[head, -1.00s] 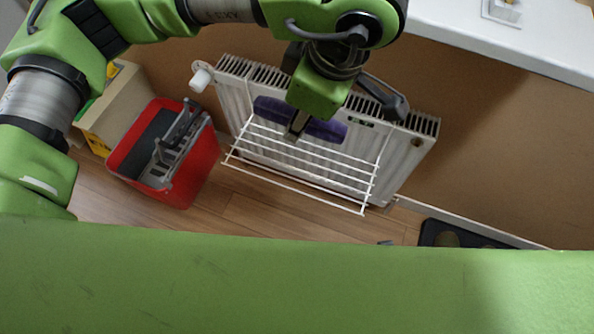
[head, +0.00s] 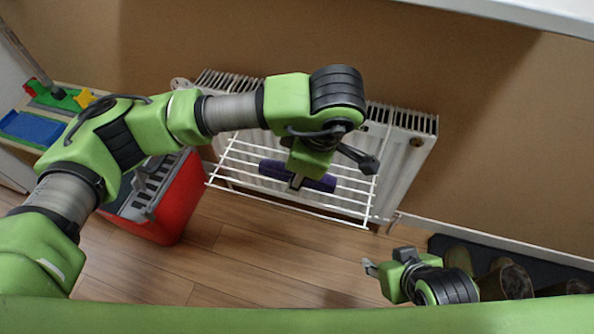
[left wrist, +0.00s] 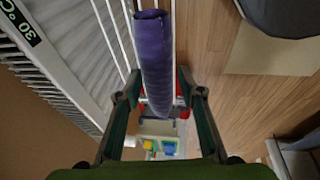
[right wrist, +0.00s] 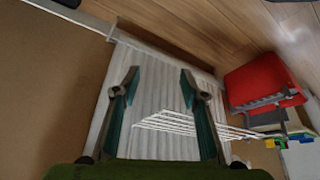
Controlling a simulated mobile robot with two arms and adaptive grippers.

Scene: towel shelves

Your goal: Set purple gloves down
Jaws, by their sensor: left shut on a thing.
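The purple gloves (head: 320,184) are one rolled, dark purple bundle. They show over the white wire rack (head: 222,168) hung on the radiator; they also show in the left wrist view (left wrist: 153,58), lying along the rack's bars. I cannot tell whether they touch the bars. My left gripper (head: 297,184) is above the rack, shut on the bundle near its middle. Its fingers (left wrist: 158,98) sit on either side of the roll. My right gripper (head: 386,262) is low, right of the rack; in the right wrist view its fingers (right wrist: 159,76) are apart and empty.
The white radiator (head: 408,160) stands against the brown wall. A red bin (head: 178,205) stands left of the rack. A dark mat (head: 445,246) with boots (head: 512,277) lies at the right. The wooden floor (head: 255,245) before the rack is clear.

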